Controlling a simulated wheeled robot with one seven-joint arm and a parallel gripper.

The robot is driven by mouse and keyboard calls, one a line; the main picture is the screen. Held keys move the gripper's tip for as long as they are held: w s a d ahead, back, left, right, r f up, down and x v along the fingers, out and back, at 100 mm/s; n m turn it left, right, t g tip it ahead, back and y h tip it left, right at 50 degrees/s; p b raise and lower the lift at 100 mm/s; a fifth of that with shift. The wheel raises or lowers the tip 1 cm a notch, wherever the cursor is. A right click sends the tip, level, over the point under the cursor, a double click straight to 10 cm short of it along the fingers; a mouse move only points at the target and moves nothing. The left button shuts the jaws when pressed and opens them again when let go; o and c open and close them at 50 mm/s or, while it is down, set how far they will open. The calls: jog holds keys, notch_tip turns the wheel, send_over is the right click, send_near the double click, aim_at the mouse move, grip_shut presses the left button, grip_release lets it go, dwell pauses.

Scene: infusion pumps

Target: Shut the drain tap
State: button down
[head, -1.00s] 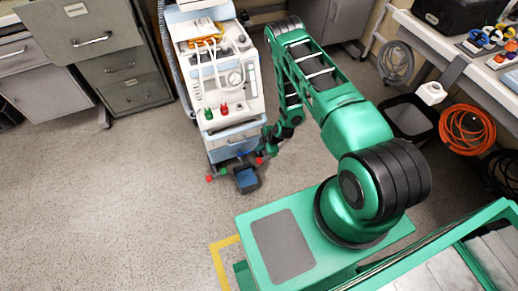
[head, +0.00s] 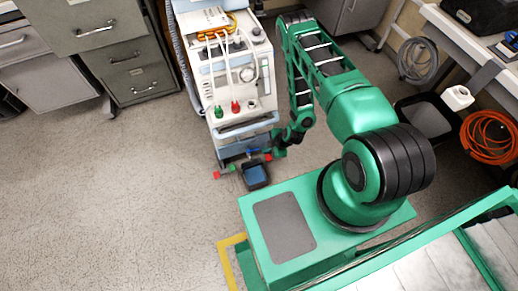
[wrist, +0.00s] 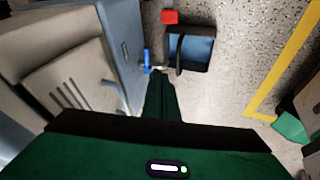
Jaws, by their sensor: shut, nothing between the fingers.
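The white and blue machine (head: 240,88) stands at the upper middle of the head view. Low on its front is a small drain tap with a blue handle (wrist: 147,57), clearer in the wrist view, where the handle stands up from the pale spout. A dark tray with a blue inside (head: 256,174) sits on the floor below it and also shows in the wrist view (wrist: 190,50). My gripper (wrist: 160,76) is shut and empty, its tips close beside the tap. I cannot tell whether they touch it. In the head view my gripper (head: 277,150) is small and partly hidden.
Red end pieces (head: 216,174) show low beside the machine. Grey cabinets (head: 115,60) stand at the left. A bin (head: 424,118), an orange coil (head: 487,136) and a grey coil (head: 415,60) are at the right. The floor at the left is clear.

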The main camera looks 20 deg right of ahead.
send_near(257, 149)
notch_tip(257, 149, down, 3)
jog(key=s+a, duration=0.2)
jog(key=a, duration=0.1)
jog(key=w+f, duration=0.2)
jog(key=w, duration=0.1)
jog(key=shift+w+d+f, duration=0.1)
jog(key=shift+d+f, duration=0.2)
jog(key=shift+d, duration=0.05)
jog(key=shift+w, duration=0.1)
jog(key=shift+w+d+f+n, duration=0.15)
jog(key=shift+w+d+n, duration=0.05)
jog(key=shift+w+n, duration=0.45)
jog(key=shift+s, duration=0.1)
